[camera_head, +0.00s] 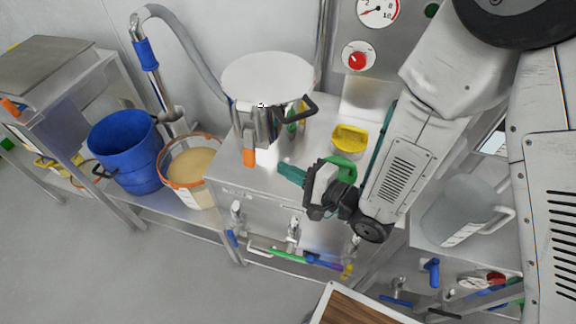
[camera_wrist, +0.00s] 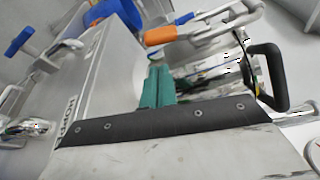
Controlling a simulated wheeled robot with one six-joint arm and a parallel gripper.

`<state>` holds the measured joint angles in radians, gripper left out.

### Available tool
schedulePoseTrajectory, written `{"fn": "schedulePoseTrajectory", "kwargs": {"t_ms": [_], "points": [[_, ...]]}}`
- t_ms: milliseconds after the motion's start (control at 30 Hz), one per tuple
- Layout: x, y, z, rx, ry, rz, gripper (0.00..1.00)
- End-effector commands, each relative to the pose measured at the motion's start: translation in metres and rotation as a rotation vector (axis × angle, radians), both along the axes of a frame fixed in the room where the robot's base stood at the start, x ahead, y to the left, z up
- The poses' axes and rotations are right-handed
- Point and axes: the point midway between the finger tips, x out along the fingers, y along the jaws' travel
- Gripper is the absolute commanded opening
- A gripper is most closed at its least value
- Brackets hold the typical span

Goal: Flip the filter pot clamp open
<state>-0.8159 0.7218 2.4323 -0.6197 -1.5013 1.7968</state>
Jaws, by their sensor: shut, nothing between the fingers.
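The filter pot (camera_head: 268,78) stands on the steel cabinet top, with a pale round lid and a black side handle (camera_head: 298,108). Its clamp is a metal lever with an orange tip (camera_head: 249,157), hanging down the pot's front. My gripper (camera_head: 284,170) has teal fingers, shut and empty, just right of the orange tip and apart from it. In the wrist view, the shut fingers (camera_wrist: 156,84) point towards the pot, just below the orange tip (camera_wrist: 160,35) and the metal clamp lever (camera_wrist: 215,30). The pot's body is partly hidden behind the fingers there.
A yellow container (camera_head: 348,138) and a green item stand on the cabinet top behind my gripper. A blue bucket (camera_head: 125,150) and a powder-filled tub (camera_head: 190,170) stand at left. A grey jug (camera_head: 460,210) is at right. Valves and coloured pipes line the cabinet front.

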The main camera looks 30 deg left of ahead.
Motion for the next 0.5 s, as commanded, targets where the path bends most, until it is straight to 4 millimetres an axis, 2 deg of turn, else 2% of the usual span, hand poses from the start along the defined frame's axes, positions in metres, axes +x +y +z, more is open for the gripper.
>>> {"fn": "schedulePoseTrajectory", "kwargs": {"t_ms": [100,300,500], "points": [[0.003,0.024,-0.002,0.002,-0.003,0.003,0.0],[0.007,0.057,-0.005,0.0,-0.003,0.003,0.0],[0.008,0.073,-0.006,-0.001,-0.001,0.003,0.0]]}}
